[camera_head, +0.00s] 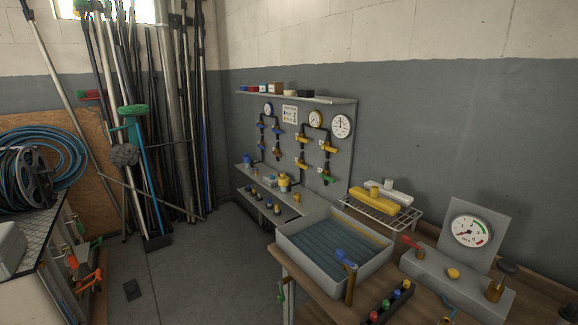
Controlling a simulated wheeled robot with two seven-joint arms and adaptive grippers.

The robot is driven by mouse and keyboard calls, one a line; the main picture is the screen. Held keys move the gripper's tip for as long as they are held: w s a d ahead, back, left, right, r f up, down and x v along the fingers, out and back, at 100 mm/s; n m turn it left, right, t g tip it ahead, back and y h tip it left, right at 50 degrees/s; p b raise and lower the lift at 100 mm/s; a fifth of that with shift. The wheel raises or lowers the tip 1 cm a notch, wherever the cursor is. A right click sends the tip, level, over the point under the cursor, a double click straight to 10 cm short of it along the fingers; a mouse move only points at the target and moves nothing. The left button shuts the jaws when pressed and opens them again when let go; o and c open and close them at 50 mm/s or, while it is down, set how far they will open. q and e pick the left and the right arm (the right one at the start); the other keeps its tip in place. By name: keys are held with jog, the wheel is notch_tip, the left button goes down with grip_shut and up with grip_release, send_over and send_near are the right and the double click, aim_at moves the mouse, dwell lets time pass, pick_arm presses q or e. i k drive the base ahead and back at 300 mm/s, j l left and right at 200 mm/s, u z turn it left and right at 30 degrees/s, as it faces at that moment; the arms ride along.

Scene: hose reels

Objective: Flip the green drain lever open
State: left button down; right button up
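A small green handle (327,180) shows low on the right side of the grey valve panel (342,165), below yellow-handled valves. A further small green piece (448,302) lies near the front of the bench. I cannot tell from this view which of these is the drain lever, nor whether any is open or closed. Neither of my grippers is in view.
The basin holds water, with a blue-handled brass tap (348,272) at its front. A manifold with a red lever (411,243) and a pressure gauge (472,231) stand at right. Poles and brooms (150,130) lean at left, beside a hose reel (28,178). The floor between is mostly clear.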

aim_at(281, 297)
jog(key=k+l+z, duration=0.1)
jog(key=k+z, duration=0.25)
jog(key=k+l+z, duration=0.1)
jog(key=z, duration=0.2)
jog(key=k+l+z, duration=0.35)
jog(key=i+j, duration=0.05)
jog(key=j, duration=0.05)
